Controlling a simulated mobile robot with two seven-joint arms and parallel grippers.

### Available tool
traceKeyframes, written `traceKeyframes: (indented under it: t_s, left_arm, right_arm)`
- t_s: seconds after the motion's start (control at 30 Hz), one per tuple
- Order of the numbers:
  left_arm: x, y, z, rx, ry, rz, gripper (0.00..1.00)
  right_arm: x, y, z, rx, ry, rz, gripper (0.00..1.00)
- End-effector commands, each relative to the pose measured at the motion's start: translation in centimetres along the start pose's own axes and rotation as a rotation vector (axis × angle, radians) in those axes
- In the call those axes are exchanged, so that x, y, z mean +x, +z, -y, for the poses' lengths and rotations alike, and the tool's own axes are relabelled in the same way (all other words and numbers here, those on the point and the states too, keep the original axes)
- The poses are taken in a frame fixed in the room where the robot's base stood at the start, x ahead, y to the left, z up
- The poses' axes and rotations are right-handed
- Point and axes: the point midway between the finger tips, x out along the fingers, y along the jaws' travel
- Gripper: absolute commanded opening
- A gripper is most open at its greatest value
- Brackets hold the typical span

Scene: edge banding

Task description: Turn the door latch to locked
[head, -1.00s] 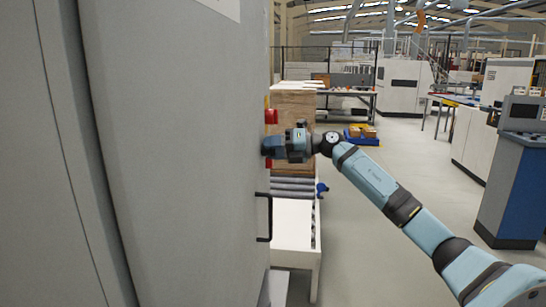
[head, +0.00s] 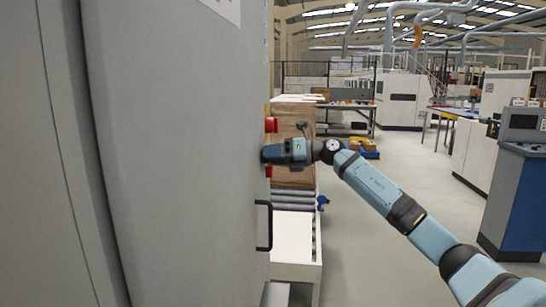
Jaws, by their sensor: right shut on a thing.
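The grey door (head: 185,150) fills the left half of the head view, seen at a steep angle. Red parts (head: 271,125), which I take to be of the door latch, show at the door's right edge above and just below my right gripper (head: 268,154). That gripper reaches in from the right, level, and is shut on the latch at the door face. Its fingers and the middle of the latch are mostly hidden, so I cannot tell the latch's exact angle. My left gripper is out of view.
A black door handle (head: 265,226) sticks out below the latch. Behind stand a roller conveyor (head: 293,197) and stacked brown panels (head: 293,130). A blue and grey console (head: 516,190) stands at the right. The floor (head: 385,215) between is clear.

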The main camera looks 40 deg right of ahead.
Motion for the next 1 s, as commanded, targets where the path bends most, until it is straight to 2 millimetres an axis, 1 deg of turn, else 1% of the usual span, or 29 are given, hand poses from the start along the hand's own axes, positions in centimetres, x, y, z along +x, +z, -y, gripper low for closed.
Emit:
traceKeyframes:
  t_s: [0.07,0.1,0.17,0.2,0.47,0.57,0.67,1.0]
  left_arm:
    - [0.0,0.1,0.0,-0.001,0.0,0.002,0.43]
    - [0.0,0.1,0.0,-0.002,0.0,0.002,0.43]
    - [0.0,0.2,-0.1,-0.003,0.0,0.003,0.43]
    - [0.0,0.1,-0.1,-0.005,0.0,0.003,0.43]
    - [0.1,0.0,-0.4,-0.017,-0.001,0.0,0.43]
    - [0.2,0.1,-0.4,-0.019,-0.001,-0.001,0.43]
    - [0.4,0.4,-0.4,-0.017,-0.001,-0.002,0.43]
    - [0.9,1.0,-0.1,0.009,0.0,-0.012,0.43]
  right_arm:
    - [0.0,0.0,0.0,-0.001,-0.001,0.0,0.17]
    - [0.0,0.0,0.0,-0.001,-0.001,0.0,0.5]
    - [0.0,0.0,0.0,-0.001,-0.001,0.0,0.63]
    - [0.0,0.0,0.0,0.0,-0.001,0.0,0.66]
    - [-0.1,0.0,0.0,0.0,-0.001,0.0,0.66]
    - [-0.6,-0.1,0.1,0.001,-0.002,0.0,0.66]
    - [-1.9,-0.2,0.2,0.001,-0.004,-0.001,0.66]
    - [-8.3,-0.3,0.3,0.001,-0.004,-0.002,0.66]
